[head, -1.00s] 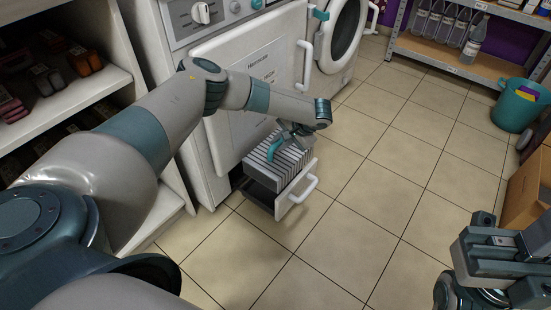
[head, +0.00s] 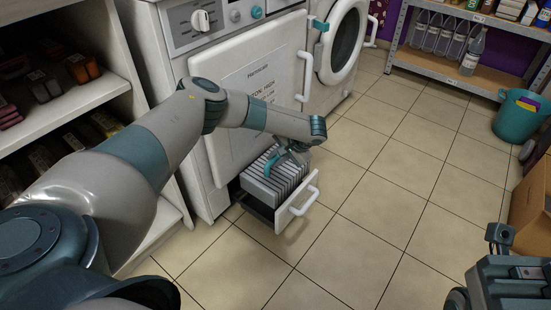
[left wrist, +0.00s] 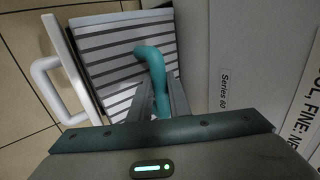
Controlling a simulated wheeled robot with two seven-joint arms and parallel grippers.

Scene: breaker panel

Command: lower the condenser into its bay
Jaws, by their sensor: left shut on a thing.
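The condenser (head: 284,182) is a grey finned block with a teal handle. It sits low inside the open bay drawer (head: 298,208) at the bottom of the white machine, with its upper part above the drawer's rim. My left gripper (head: 284,154) is shut on the teal handle. The left wrist view shows the handle (left wrist: 151,58) between the fingers (left wrist: 158,92) and the condenser's striped top (left wrist: 108,62) beside the white drawer front (left wrist: 68,70). Whether the condenser touches the bay floor is hidden. My right gripper (head: 515,270) is partly in view at lower right, away from the bay.
The machine's white door panel (head: 250,110) stands just behind the bay. Shelves (head: 90,100) with boxes stand at left. A round-door machine (head: 340,40), a bottle rack (head: 440,72) and a teal bin (head: 518,118) are farther back. The tiled floor in the middle is clear.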

